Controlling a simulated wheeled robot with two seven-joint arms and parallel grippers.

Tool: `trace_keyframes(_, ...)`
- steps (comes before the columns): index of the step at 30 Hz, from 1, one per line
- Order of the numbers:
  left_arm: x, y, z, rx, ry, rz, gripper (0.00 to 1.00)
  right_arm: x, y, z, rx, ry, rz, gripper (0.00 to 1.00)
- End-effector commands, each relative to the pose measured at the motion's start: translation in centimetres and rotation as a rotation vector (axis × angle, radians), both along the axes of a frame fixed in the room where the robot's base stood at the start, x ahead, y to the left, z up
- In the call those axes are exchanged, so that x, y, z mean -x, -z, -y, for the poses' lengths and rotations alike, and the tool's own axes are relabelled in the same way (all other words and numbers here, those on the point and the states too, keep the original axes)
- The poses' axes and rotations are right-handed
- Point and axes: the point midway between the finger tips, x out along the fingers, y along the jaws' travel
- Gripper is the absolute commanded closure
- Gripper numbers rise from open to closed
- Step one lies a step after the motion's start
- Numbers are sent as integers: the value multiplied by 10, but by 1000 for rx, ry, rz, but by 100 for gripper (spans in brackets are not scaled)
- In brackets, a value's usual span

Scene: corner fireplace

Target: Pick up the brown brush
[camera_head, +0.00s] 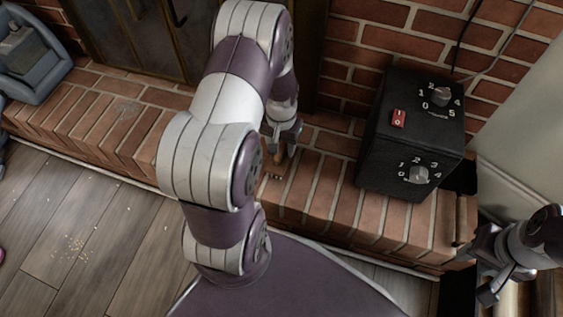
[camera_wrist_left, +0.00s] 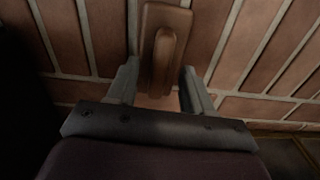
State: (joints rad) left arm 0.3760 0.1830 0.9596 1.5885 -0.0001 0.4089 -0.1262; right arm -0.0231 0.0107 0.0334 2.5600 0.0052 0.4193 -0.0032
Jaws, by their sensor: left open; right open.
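The brown brush (camera_wrist_left: 165,48) lies on the brick ledge in the left wrist view, with a raised handle ridge along its back. My left gripper (camera_wrist_left: 158,82) is open, its two fingers on either side of the brush's near end with gaps showing. In the head view my left gripper (camera_head: 284,138) reaches down to the ledge, and a small part of the brush (camera_head: 278,159) shows below it; my arm hides the rest. My right gripper (camera_head: 489,266) is open and empty at the right edge, away from the brush.
A black control box (camera_head: 413,135) with knobs and a red switch stands on the brick ledge (camera_head: 312,190), right of the brush. A grey-blue container (camera_head: 32,60) is at the far left. Crumbs (camera_head: 70,248) lie on the wooden floor (camera_head: 110,225).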

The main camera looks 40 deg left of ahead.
Motion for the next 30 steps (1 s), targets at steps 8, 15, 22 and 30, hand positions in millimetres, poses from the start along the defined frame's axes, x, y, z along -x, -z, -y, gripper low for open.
trace_keyframes(8,1,16,1,0,0,-2,49,0,12,0,0,0,0,57)
trace_keyframes(15,1,16,1,0,0,-2,100,0,12,0,0,0,0,57)
trace_keyframes(22,0,14,1,0,0,-1,100,0,10,0,0,0,0,57)
trace_keyframes(30,0,-23,1,0,0,0,100,0,-21,0,0,0,0,57)
